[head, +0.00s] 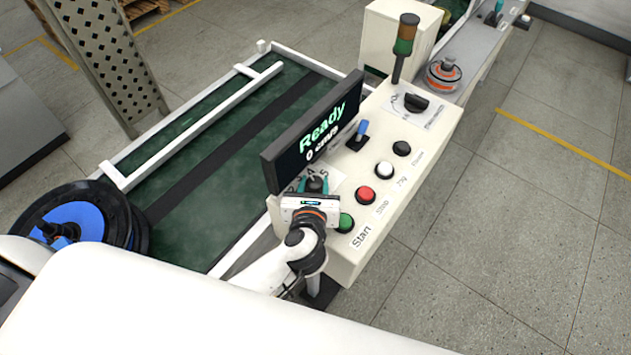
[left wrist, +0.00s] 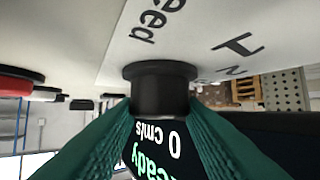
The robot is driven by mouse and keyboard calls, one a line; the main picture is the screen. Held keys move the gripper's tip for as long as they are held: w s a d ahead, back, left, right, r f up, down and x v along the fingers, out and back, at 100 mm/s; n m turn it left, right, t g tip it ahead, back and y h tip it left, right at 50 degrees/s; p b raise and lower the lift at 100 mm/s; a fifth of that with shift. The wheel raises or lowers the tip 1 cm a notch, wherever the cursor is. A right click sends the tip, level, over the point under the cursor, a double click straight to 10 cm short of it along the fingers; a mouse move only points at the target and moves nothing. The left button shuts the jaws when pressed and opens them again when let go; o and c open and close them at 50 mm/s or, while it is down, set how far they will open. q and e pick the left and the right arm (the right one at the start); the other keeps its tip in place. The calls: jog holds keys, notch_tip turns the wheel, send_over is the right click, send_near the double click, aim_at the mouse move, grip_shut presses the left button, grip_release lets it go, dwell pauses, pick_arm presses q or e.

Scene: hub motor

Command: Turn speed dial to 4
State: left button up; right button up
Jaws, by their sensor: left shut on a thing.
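The speed dial (head: 316,182) is a black knob on the sloped white control panel, just below the display. In the head view the printed numbers 3, 4 and 5 show around its far side. In the left wrist view the dial (left wrist: 160,88) is a dark round knob between my teal fingers, with upside-down 1 and 2 on the label. My left gripper (head: 314,187) is shut on the dial. Which number the dial points to cannot be told. My right gripper is not in view.
The display (head: 318,132) reads "Ready" and "0 cm/s" close above my left gripper. A green button (head: 345,222), a red button (head: 366,195), a white button (head: 384,169) and a blue-tipped lever (head: 360,131) are nearby. The conveyor (head: 205,175) lies left; open floor is right.

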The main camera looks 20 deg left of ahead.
pick_arm(q)
jog(key=shift+a+r+m+h+p, duration=0.2)
jog(key=shift+m+h+p, duration=0.4)
jog(key=shift+m+h, duration=0.25)
jog(key=shift+f+h, duration=0.2)
jog(key=shift+h, duration=0.05)
jog(key=o, duration=0.7)
